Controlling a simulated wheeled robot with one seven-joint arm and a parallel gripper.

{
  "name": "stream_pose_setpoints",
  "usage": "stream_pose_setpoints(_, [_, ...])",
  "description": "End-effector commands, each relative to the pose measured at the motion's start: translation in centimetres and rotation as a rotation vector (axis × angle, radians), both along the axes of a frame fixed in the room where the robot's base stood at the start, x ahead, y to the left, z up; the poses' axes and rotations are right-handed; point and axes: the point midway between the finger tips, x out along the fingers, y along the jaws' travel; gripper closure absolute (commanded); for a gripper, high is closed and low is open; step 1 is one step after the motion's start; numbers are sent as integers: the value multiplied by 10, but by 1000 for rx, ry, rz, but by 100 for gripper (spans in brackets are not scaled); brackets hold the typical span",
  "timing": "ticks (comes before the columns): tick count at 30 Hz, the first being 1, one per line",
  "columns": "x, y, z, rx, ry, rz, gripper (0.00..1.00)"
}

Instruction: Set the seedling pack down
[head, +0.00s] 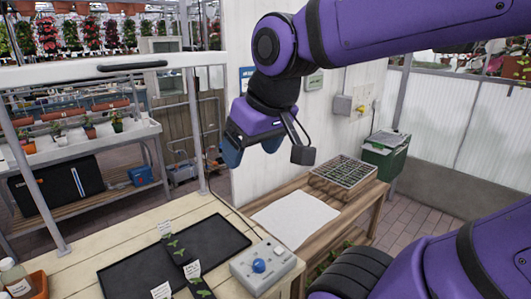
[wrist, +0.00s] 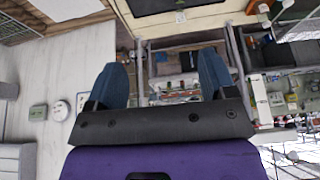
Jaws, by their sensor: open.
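A narrow dark seedling pack (head: 182,258) with several small green seedlings and white labels lies on a flat black mat or tray (head: 135,272) on the pale wooden table, in the head view. My gripper (head: 252,150) is raised well above and beyond the table, apart from the pack. Its blue fingers are spread with nothing between them, which also shows in the wrist view (wrist: 162,72).
A grey control box (head: 267,267) with a blue knob stands right of the mat. A bottle and orange bin (head: 30,286) are at front left. A white post (head: 197,130) rises behind the table.

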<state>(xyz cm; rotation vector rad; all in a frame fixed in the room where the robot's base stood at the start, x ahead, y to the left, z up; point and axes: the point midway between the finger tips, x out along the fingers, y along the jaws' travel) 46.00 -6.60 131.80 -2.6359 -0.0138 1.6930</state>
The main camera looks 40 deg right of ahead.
Motion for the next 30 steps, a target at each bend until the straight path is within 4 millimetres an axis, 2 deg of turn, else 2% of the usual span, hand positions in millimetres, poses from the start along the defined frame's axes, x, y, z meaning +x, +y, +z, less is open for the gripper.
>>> stream_pose_setpoints(3, [-20, -2, 0, -5, -24, -3, 23])
stream_pose_setpoints(7, [-30, -2, -1, -9, -32, -5, 23])
stream_pose_setpoints(30, [-31, -2, -1, -9, -33, -4, 23])
